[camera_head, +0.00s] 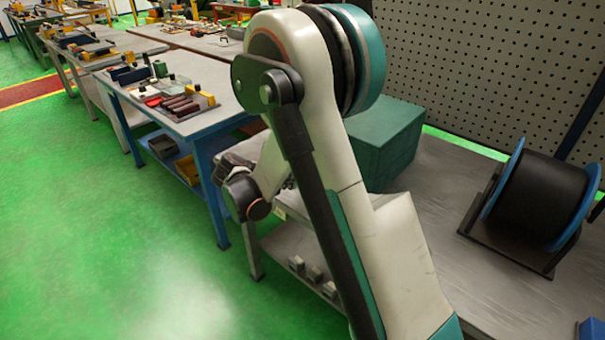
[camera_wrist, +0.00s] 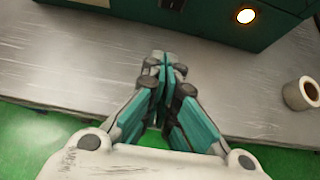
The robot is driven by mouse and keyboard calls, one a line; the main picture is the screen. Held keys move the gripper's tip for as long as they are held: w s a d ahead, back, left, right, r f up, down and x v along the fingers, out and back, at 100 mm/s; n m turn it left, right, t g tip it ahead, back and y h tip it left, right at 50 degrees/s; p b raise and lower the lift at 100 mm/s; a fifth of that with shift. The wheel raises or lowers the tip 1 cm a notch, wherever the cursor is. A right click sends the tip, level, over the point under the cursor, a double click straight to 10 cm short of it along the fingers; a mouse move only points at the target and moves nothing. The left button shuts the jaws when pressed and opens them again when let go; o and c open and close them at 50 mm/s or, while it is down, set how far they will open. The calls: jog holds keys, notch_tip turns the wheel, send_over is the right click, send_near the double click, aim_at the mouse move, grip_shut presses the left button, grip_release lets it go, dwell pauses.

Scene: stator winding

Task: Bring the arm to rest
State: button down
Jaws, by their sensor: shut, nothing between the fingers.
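My arm fills the middle of the head view, bent at its teal and white elbow, with its lower part reaching down in front of the grey workbench (camera_head: 440,190). My gripper (camera_wrist: 165,68) shows in the wrist view with its teal fingers together and nothing between them. It is over the front edge of the bench, which also shows in the wrist view (camera_wrist: 75,75). In the head view the arm hides the gripper's fingers.
A green box (camera_head: 385,145) stands on the bench; a green housing with a lit lamp (camera_wrist: 245,16) is ahead of the gripper. A black spool (camera_head: 535,195) stands on the bench. Another workbench (camera_head: 215,120) holds tools. Green floor at left is clear.

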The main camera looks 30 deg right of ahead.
jog(key=s+a+r+m+t+y, duration=0.1)
jog(key=s+a+r+m+y, duration=0.45)
jog(key=s+r+m, duration=0.55)
jog(key=s+a+r+m+t+y, duration=0.1)
jog(key=s+a+r+m+y, duration=0.1)
jog(key=s+m, duration=0.3)
jog(key=s+a+r+m+t+y, duration=0.1)
jog(key=s+a+m, duration=0.4)
jog(key=s, duration=0.8)
jog(key=shift+r+m+y+p, duration=0.35)
jog(key=shift+r+m+y, duration=0.15)
jog(key=shift+r+y, duration=0.4)
jog(key=shift+s+r, duration=0.1)
